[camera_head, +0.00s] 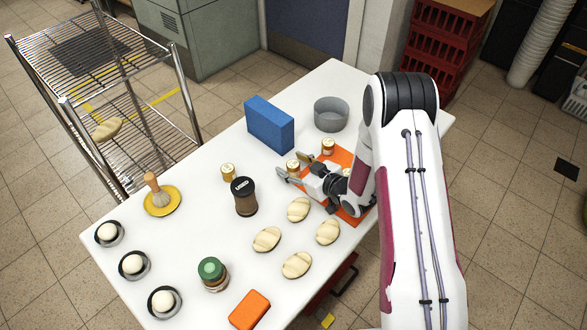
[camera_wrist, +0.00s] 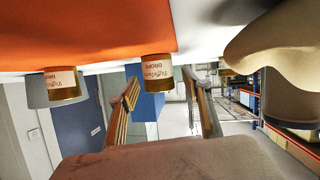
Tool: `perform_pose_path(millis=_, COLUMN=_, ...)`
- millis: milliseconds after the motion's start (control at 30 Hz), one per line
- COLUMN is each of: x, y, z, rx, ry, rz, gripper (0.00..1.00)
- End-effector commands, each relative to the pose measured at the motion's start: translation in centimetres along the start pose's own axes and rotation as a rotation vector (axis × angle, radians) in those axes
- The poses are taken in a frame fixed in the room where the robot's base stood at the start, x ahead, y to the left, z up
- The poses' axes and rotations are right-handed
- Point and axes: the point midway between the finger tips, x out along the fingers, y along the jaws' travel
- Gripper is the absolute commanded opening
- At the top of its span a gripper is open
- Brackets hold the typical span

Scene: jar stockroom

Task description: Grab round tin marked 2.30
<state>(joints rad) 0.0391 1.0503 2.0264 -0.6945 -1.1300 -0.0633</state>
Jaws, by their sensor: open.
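A second tin (camera_head: 328,146) stands farther back by the orange mat (camera_head: 340,157); a tin at left in the wrist view (camera_wrist: 62,84) appears to be this one. A third tin (camera_head: 228,170) stands apart to the left. The label prices are too small to read. My gripper (camera_head: 295,167) is open and low over the table.
A blue block (camera_head: 270,126) and grey bowl (camera_head: 331,113) stand behind. A dark-lidded jar (camera_head: 245,198) is left of my gripper, and several bread rolls (camera_head: 298,209) lie in front. A green-lidded jar (camera_head: 213,275) and orange block (camera_head: 249,309) are nearer the front edge.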

Motion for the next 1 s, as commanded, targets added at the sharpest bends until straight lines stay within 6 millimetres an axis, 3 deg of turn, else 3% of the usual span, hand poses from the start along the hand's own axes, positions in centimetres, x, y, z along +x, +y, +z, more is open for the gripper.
perform_pose_path(millis=367, x=-0.02, y=-0.01, z=0.01, rx=0.0, ry=0.0, rz=0.0, gripper=0.49)
perform_pose_path(millis=533, x=-0.03, y=-0.01, z=0.01, rx=0.0, ry=0.0, rz=0.0, gripper=0.07)
perform_pose_path(millis=1000, x=-0.11, y=0.03, z=-0.23, rx=0.0, ry=0.0, rz=0.0, gripper=0.07)
